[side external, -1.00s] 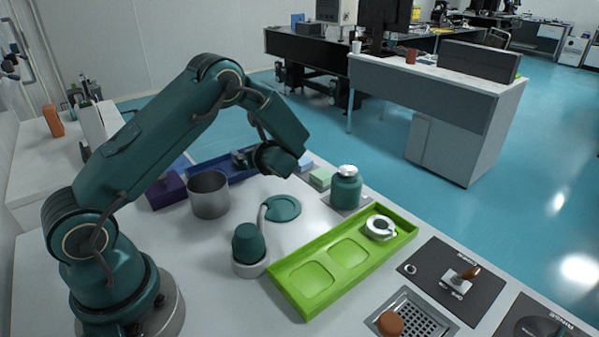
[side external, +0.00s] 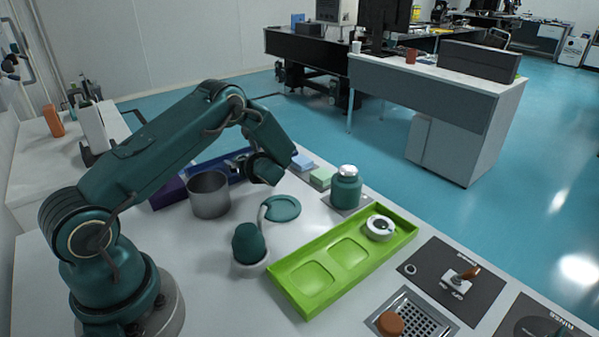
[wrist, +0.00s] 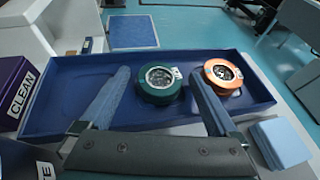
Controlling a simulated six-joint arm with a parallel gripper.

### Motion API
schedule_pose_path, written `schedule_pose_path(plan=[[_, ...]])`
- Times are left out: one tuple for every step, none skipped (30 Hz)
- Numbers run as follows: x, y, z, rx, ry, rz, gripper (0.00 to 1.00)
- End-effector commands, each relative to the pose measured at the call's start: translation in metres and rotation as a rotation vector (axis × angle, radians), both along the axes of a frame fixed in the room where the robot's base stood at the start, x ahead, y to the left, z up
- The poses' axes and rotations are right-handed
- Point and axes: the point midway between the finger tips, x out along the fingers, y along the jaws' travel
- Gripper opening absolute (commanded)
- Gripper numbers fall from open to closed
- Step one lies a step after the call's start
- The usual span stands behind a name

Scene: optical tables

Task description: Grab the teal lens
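The teal lens (wrist: 162,82), a round mount with a clear centre, lies in the dark blue tray (wrist: 62,112) in the wrist view. An orange lens (wrist: 223,75) lies to its right in the same tray. My gripper (wrist: 158,74) is open and empty, with one finger on each side of the teal lens. I cannot tell whether the fingers are above the lens or level with it. In the side view my gripper (side external: 238,163) is low at the blue tray (side external: 209,162), and my wrist hides most of the tray's contents.
A purple box marked CLEAN (wrist: 22,88) stands left of the tray. Light blue wipes (wrist: 282,140) lie at its right front. In the side view a grey metal cup (side external: 209,196) stands close in front of the tray, and a green jar (side external: 345,188) is to the right.

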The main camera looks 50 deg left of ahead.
Motion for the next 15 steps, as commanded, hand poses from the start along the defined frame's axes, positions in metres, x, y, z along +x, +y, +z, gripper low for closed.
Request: schedule_pose_path(plan=[[0.0, -0.0001, 0.0002, 0.0, 0.0, 0.0, 0.73], [0.0, -0.0001, 0.0002, 0.0, 0.0, 0.0, 0.62], [0.0, -0.0001, 0.0002, 0.0, 0.0, 0.0, 0.46], [0.0, -0.0001, 0.0002, 0.0, 0.0, 0.0, 0.35], [0.0, -0.0001, 0.0003, 0.0, 0.0, 0.0, 0.23], [0.0, -0.0002, 0.0003, 0.0, -0.001, 0.0, 0.11], [0.0001, -0.0001, 0.0005, 0.001, -0.001, 0.0, 0.11], [0.0001, -0.0001, 0.0005, 0.001, -0.001, 0.0, 0.1], [0.0001, -0.0001, 0.0005, 0.001, -0.001, 0.0, 0.1], [0.0001, -0.0001, 0.0005, 0.001, -0.001, 0.0, 0.1], [0.0001, -0.0001, 0.0005, 0.001, -0.001, 0.0, 0.1], [0.0001, -0.0002, 0.0006, 0.001, -0.001, 0.0, 0.1], [0.0001, -0.0002, 0.0008, 0.001, -0.001, 0.0, 0.1], [0.0001, -0.0002, 0.0012, 0.001, -0.001, 0.0, 0.1], [0.0002, -0.0001, 0.0022, 0.001, -0.001, 0.0, 0.1]])
